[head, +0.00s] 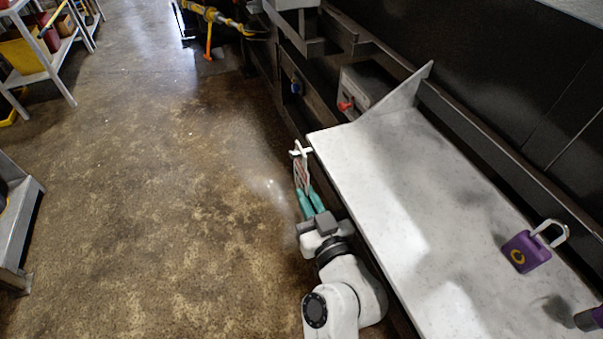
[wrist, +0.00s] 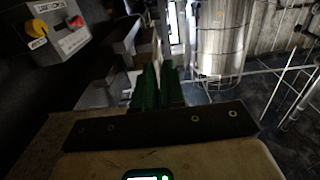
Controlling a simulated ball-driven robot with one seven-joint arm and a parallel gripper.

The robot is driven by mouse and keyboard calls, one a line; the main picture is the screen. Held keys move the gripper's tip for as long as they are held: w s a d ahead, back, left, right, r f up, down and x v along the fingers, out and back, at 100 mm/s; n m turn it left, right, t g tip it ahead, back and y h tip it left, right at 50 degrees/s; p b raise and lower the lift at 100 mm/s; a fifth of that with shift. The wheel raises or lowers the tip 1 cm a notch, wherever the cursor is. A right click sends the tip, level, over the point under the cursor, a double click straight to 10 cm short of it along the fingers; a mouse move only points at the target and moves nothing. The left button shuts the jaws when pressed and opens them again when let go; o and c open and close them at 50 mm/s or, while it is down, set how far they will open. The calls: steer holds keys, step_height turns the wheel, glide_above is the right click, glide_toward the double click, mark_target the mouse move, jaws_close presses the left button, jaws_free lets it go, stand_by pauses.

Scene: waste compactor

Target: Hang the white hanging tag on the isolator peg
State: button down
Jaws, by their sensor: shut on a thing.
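The white hanging tag (head: 301,172), with red markings, stands up from between the teal fingers of my gripper (head: 312,203), which is shut on it. The tag has a white crosspiece at its top and is held in the air beside the left edge of the bench. In the wrist view the green fingers of my gripper (wrist: 158,85) point ahead, and the tag (wrist: 157,50) seems to show edge-on as a pale strip. The grey isolator box (head: 368,88) with a red knob is on the dark machine beyond the bench. The wrist view shows a similar labelled box (wrist: 60,28) with yellow and red knobs. I cannot make out the peg.
The pale bench (head: 400,190) has a raised end plate (head: 405,92) between my gripper and the isolator box. Open floor (head: 170,200) lies to the left. A shelf rack (head: 45,60) stands far left.

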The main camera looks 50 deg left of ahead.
steer(key=shift+r+p, duration=0.3)
steer(key=shift+r, duration=0.25)
stand_by(0.4)
steer(key=shift+s, duration=0.15)
steer(key=s+a+p, duration=0.2)
steer(key=s+p, duration=0.2)
steer(key=s, duration=0.2)
steer(key=shift+a, duration=0.35)
stand_by(1.2)
steer(key=shift+s, duration=0.1)
stand_by(0.6)
